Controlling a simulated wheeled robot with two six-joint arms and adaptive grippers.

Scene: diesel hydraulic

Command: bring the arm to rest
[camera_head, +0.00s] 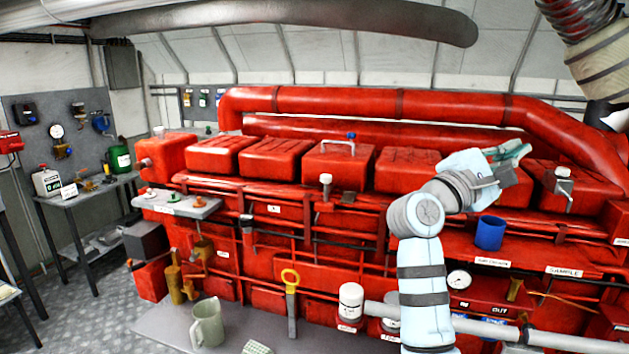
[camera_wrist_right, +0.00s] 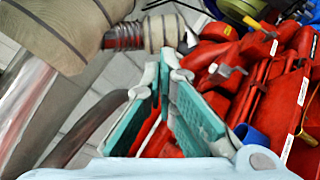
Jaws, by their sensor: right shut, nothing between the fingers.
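My right arm (camera_head: 424,285) rises from the bottom of the head view, right of centre, and bends at the elbow toward the upper right. My right gripper (camera_head: 514,152) is raised in front of the upper part of the red engine (camera_head: 300,210), above and beyond a blue cup (camera_head: 490,233). In the right wrist view, the teal-padded fingers of the gripper (camera_wrist_right: 166,92) are shut with nothing held. The blue cup also shows in that view (camera_wrist_right: 250,136), below right of the fingers. My left gripper is not in view.
A ribbed hose with a beige wrap (camera_head: 604,70) hangs at the upper right. A grey pipe (camera_head: 500,328) crosses low beside my arm. A jug (camera_head: 207,324) and a white filter (camera_head: 351,302) stand in front of the engine. Floor is clear at left.

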